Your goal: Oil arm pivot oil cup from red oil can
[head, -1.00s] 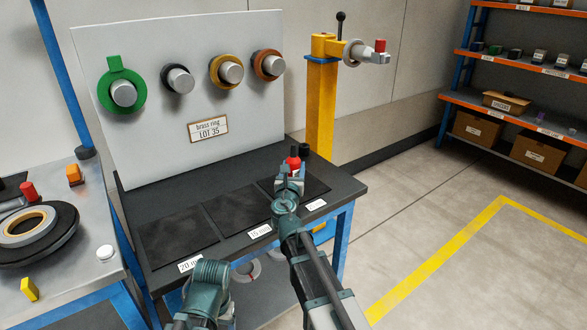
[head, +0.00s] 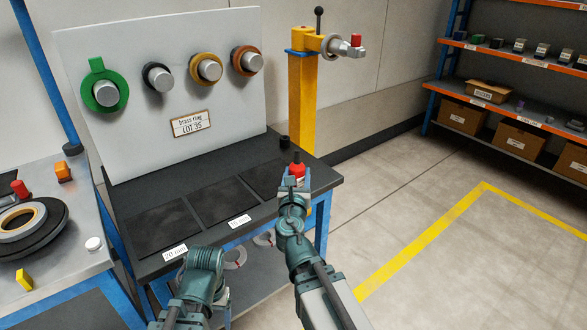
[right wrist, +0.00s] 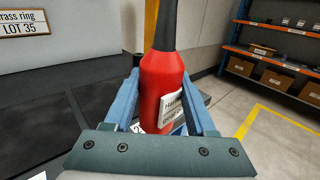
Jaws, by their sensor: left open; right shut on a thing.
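The red oil can (head: 297,170) with its dark spout is held upright near the bench's right end. My right gripper (head: 293,184) is shut on it. In the right wrist view the red can (right wrist: 163,88) sits between the two blue fingers, with a white label partly hidden. The yellow post (head: 302,95) stands behind the bench, with the arm pivot (head: 306,43) at its top. The can is below and in front of that pivot, apart from it. I cannot make out the oil cup clearly. My left gripper (head: 203,262) is open and low in front of the bench, its fingertips unclear.
The dark bench (head: 155,190) has flat mats and size labels. A panel (head: 170,35) with rings on pegs stands behind it. A small black cylinder (head: 285,142) stands at the bench's back. A grey arm with a red piece (head: 356,40) extends right from the post. Floor at right is clear.

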